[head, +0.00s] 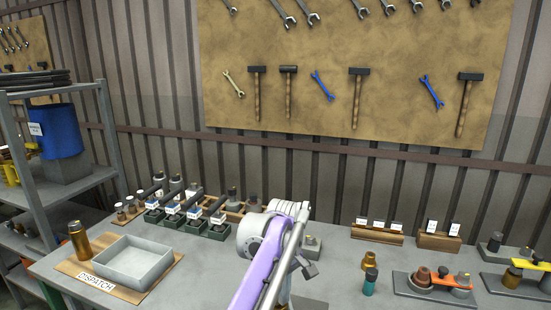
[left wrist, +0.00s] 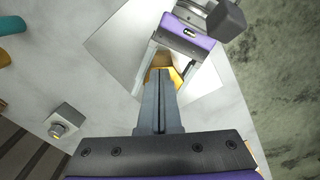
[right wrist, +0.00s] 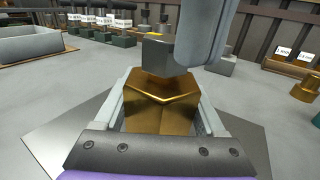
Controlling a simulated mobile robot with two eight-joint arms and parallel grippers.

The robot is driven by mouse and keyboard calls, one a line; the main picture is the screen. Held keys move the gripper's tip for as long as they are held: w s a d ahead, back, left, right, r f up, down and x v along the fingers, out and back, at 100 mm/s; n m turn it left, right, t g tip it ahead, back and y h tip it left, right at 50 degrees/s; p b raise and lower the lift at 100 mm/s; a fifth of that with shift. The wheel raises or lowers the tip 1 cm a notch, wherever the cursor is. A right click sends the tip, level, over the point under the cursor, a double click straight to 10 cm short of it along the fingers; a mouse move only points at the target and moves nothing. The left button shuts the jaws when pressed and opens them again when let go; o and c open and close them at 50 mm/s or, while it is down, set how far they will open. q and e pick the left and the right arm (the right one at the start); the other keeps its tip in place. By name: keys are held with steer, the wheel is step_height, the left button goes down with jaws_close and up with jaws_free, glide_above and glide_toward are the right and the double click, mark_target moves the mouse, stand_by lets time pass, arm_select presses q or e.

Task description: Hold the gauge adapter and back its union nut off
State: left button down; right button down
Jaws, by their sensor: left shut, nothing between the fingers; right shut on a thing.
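A brass faceted piece (right wrist: 162,108), apparently part of the gauge adapter, sits between the pale fingers of my right gripper (right wrist: 163,92), which is shut on it. Brass also shows in the left wrist view (left wrist: 176,76), just beyond the dark fingertips of my left gripper (left wrist: 160,74). Those fingers are together and empty, pointing at the brass. I cannot tell whether they touch it, nor which part is the union nut. In the head view my purple and grey arm hides the adapter.
A grey tray (head: 133,261) stands at the left, with a brass bottle (head: 79,240) beside it. Dark green bins (head: 172,218) stand behind. A teal-bodied bottle (head: 370,283) and a fixture with copper-coloured parts (head: 421,279) are at the right. Wooden label blocks (head: 378,233) line the back.

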arm_select(q)
steer(key=shift+w+a, duration=0.15)
steer(key=shift+a, duration=0.3)
stand_by(0.6)
step_height(320, 180, up, 6)
steer(key=shift+s+d, duration=0.35)
steer(key=shift+s, duration=0.1)
stand_by(0.5)
step_height(320, 180, down, 6)
steer(key=shift+d, duration=0.25)
stand_by(0.7)
